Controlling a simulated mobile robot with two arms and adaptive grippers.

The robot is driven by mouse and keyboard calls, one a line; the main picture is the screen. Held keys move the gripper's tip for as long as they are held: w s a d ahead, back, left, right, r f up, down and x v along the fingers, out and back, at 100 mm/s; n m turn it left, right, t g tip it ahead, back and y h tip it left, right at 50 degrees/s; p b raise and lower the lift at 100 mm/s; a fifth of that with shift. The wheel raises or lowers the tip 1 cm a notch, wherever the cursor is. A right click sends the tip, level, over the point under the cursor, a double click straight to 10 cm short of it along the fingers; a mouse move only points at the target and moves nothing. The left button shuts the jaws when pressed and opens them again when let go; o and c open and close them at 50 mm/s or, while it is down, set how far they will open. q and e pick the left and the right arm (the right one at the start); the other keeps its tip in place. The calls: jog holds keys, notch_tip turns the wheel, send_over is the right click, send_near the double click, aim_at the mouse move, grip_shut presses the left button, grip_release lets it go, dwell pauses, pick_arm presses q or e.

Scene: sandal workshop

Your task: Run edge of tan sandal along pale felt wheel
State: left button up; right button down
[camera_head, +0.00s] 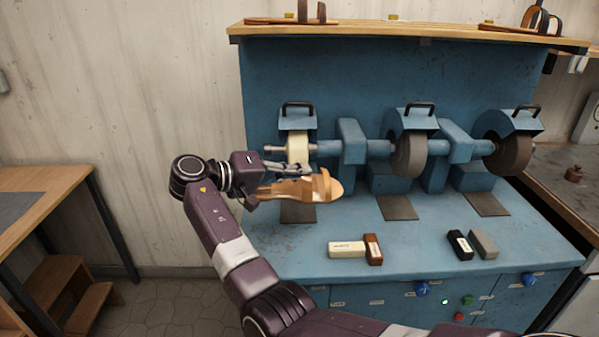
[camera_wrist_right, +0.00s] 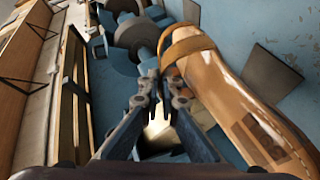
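The tan sandal (camera_head: 325,188) is in the air above the blue bench, its sole roughly level, in front of and just below the pale felt wheel (camera_head: 298,148). Whether its edge touches the wheel cannot be told. My right gripper (camera_head: 303,168) reaches in from the left, just above the sandal. In the right wrist view the sandal (camera_wrist_right: 225,80) lies along the right side of the fingers (camera_wrist_right: 162,85). The fingertips are close together at the sandal's strap and appear shut on it; the exact contact is partly hidden. My left gripper is out of view.
A grey wheel (camera_head: 409,155) and a dark wheel (camera_head: 508,150) stand further right on the same shaft. Several bars, such as the cream block (camera_head: 346,250), lie on the bench front. A shelf (camera_head: 400,33) with sandals is above.

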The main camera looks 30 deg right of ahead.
jog(key=shift+w+a, duration=0.1)
jog(key=shift+w, duration=0.05)
jog(key=shift+w+a+r+g+b, duration=0.2)
jog(key=shift+a+r+g+b, duration=0.05)
jog(key=shift+g+b, duration=0.2)
jog(key=shift+w+a+r+m+g+b, duration=0.25)
jog(key=shift+a+r+m+b, duration=0.1)
jog(key=shift+a, duration=0.2)
jog(key=shift+d, duration=0.1)
dwell(1.1)
jog(key=shift+w+a, duration=0.15)
jog(key=shift+a, duration=0.05)
jog(key=shift+w+a+r+y+b, duration=0.15)
jog(key=shift+w+a+y+b, duration=0.15)
jog(key=shift+a+b, duration=0.15)
jog(key=shift+a, duration=0.1)
jog(key=shift+w+a+b, duration=0.25)
jog(key=shift+a+b, duration=0.05)
